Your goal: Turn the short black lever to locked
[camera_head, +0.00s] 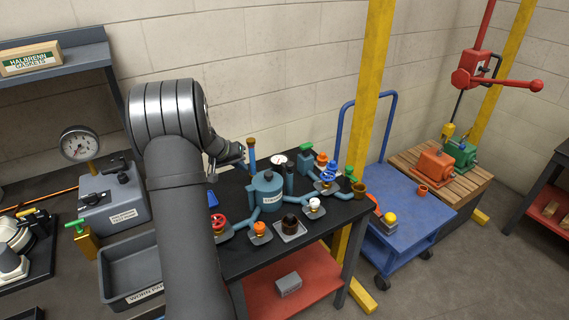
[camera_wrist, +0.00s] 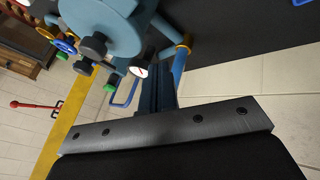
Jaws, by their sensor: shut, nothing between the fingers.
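On the grey box (camera_head: 115,205) at the left stand dark fittings, a small black one (camera_head: 122,178) on top and another (camera_head: 95,198) near its front left. Either may be the short black lever; its position is too small to read. My gripper (camera_head: 240,153) is shut and empty, to the right of the box and above the bench, close to the blue vessel (camera_head: 267,192). In the wrist view my gripper's fingers (camera_wrist: 158,92) reach toward the vessel (camera_wrist: 105,28), which has dark knobs. The grey box is not recognisable there.
Red, orange and blue valves and blue pipes surround the vessel. A pressure gauge (camera_head: 80,144) rises behind the grey box. A grey bin (camera_head: 130,275) sits in front of it. My arm crosses between box and vessel. A blue cart (camera_head: 402,205) stands right.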

